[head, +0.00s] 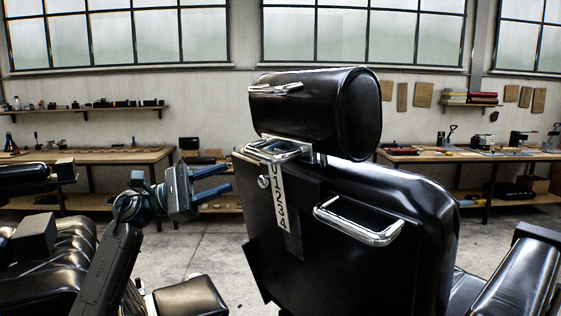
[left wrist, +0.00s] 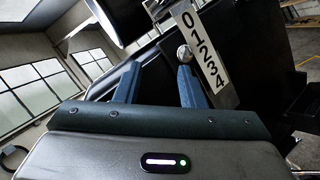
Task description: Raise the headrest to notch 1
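The black headrest (head: 318,112) sits just above the chair's backrest (head: 410,200), seen from behind, with a chrome handle (head: 275,89) on it. A pale plate numbered 0 to 4 (head: 281,200) hangs below the chrome bracket (head: 275,150). A small round knob (head: 264,182) is at the plate's left edge; I cannot tell which notch is set. My left gripper (head: 226,178) is open and empty, left of the knob and apart from it. In the left wrist view the knob (left wrist: 184,53) shows just beyond the right finger of this gripper (left wrist: 158,68). My right gripper is out of view.
A chrome bar handle (head: 360,225) sticks out of the backrest, right of the plate. Workbenches with tools, including the right one (head: 430,156), stand along the far wall. Other black chair parts (head: 55,255) are at lower left. Open floor (head: 215,240) lies left of the backrest.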

